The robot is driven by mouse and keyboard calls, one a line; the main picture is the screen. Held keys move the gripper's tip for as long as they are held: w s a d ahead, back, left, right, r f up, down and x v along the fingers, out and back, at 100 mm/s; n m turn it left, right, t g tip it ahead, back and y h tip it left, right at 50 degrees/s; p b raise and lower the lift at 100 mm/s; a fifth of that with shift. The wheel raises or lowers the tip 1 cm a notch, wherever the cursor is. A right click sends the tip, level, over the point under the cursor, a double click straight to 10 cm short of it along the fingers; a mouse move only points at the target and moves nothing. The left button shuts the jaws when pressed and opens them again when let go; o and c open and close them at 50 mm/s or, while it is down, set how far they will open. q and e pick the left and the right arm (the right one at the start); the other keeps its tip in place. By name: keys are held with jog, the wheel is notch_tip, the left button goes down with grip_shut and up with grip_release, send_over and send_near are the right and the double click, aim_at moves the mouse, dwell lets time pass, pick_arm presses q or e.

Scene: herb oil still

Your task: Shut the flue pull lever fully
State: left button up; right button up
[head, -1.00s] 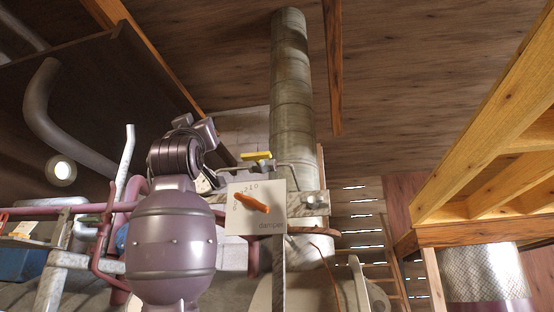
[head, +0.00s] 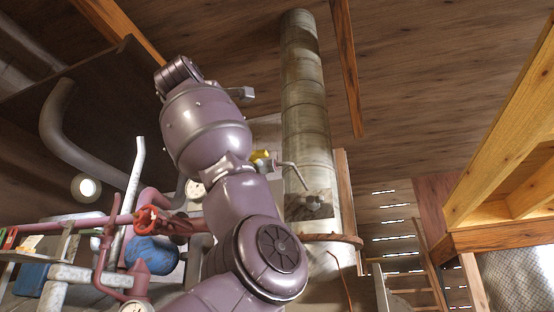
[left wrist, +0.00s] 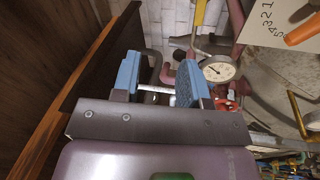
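The flue pull lever is a bent metal rod (head: 292,172) with a yellow handle (head: 261,157), in front of the flue pipe (head: 306,120). My arm partly hides it in the head view. In the left wrist view, a yellow bar (left wrist: 199,12) that looks like its handle is at the top, beyond my fingers. My left gripper (left wrist: 160,80) is open, with blue pads apart and nothing held between them. The white damper plate (left wrist: 276,28) with its orange pointer (left wrist: 303,30) is at the upper right there; in the head view my arm hides it. My right gripper is not in view.
A round white gauge (left wrist: 219,69) and a red valve wheel (left wrist: 226,100) sit beyond the right finger. A dark panel edge (left wrist: 104,50) is close on the left. In the head view, a red valve (head: 146,217) and a blue round vessel (head: 152,253) are at the left.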

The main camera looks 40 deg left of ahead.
pick_arm(q)
jog(key=w+f+p, duration=0.1)
jog(key=w, duration=0.3)
jog(key=w+a+f+n+g+h+p, duration=0.1)
jog(key=w, duration=0.3)
jog(key=w+f+h+p, duration=0.1)
jog(key=w, duration=0.3)
jog(key=shift+w+a+n+g+p, duration=0.2)
jog(key=shift+w+n+g+p, duration=0.1)
jog(key=shift+w+n+g, duration=0.1)
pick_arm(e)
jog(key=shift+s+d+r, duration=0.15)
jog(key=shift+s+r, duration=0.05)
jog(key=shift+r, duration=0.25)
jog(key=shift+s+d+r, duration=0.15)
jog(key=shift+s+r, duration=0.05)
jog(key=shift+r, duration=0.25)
pick_arm(q)
grip_shut()
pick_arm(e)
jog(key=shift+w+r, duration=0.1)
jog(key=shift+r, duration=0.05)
